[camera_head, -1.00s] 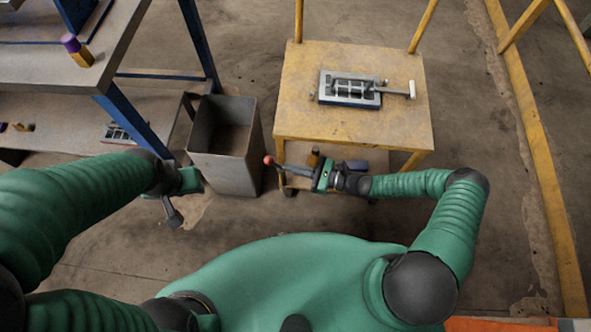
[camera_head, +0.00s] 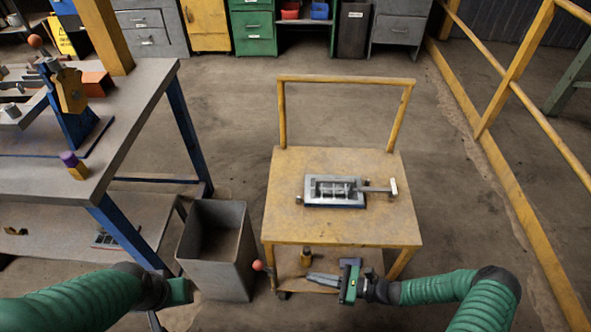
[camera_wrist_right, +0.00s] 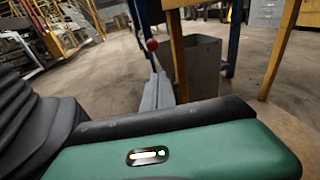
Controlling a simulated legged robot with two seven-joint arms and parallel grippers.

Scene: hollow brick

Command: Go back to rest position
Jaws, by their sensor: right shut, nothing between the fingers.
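My right gripper (camera_head: 322,279) is in front of the yellow cart (camera_head: 285,228), below its top as I see it. Its fingers point left, are shut and hold nothing; the shut fingers (camera_wrist_right: 158,92) also show in the right wrist view. A red ball knob (camera_head: 258,266) is left of the fingertips, apart from them. My left gripper (camera_head: 180,291) shows only in part at the lower left, and its fingers are not clear. The mould with hollow brick shapes and a handle (camera_head: 335,191) lies on the cart top, away from both grippers.
A grey open bin (camera_head: 232,270) stands between the left workbench (camera_head: 150,85) and the cart. The bench carries a blue-and-yellow device (camera_head: 72,100) and a small purple-topped piece (camera_head: 73,165). A yellow railing (camera_head: 515,85) runs along the right. Floor beyond the cart is clear.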

